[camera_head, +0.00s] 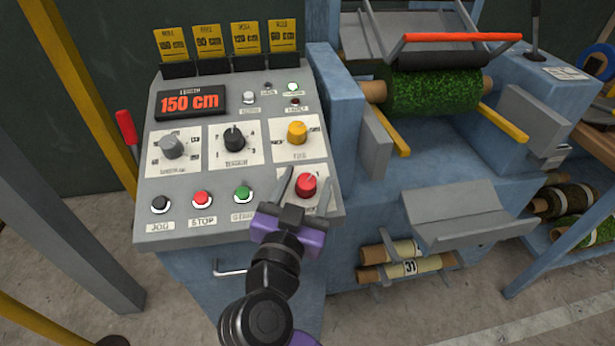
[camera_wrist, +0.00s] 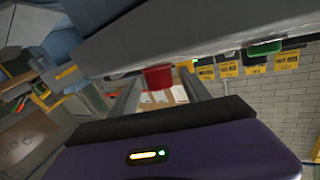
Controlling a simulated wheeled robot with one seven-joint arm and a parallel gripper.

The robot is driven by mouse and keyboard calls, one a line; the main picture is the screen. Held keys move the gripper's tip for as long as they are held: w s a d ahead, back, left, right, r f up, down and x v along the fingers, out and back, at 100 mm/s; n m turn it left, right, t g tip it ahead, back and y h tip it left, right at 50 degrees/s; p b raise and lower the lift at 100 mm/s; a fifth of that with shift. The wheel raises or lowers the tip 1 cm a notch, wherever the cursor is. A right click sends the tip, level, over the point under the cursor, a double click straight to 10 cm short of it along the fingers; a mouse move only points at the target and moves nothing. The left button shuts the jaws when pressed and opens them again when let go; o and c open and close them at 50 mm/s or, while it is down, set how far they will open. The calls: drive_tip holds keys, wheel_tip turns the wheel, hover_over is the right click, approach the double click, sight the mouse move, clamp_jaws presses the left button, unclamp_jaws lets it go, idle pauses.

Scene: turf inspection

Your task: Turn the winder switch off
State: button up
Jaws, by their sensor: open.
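A red rotary knob (camera_head: 306,186) sits on a pale plate at the lower right of the sloping control panel (camera_head: 160,232). The plate's markings are partly hidden by my gripper, and I cannot read which way the knob points. No label for the winder is legible. My gripper (camera_head: 306,178) is open, with one finger on each side of the red knob. In the wrist view a red part (camera_wrist: 158,77), apparently this knob, shows between the two fingers. I cannot tell whether either finger touches it.
Black (camera_head: 160,203), red (camera_head: 202,198) and green (camera_head: 242,193) buttons line the panel's lower edge, left of my gripper. Grey (camera_head: 171,146), black (camera_head: 234,138) and yellow (camera_head: 297,132) knobs sit above. A display (camera_head: 190,103) reads 150 cm. A turf roll (camera_head: 435,92) lies in the machine at right.

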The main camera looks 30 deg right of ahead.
drive_tip(key=shift+w+d, duration=0.3)
drive_tip(key=shift+w, duration=0.1)
drive_tip(key=shift+c, duration=0.2)
clamp_jaws()
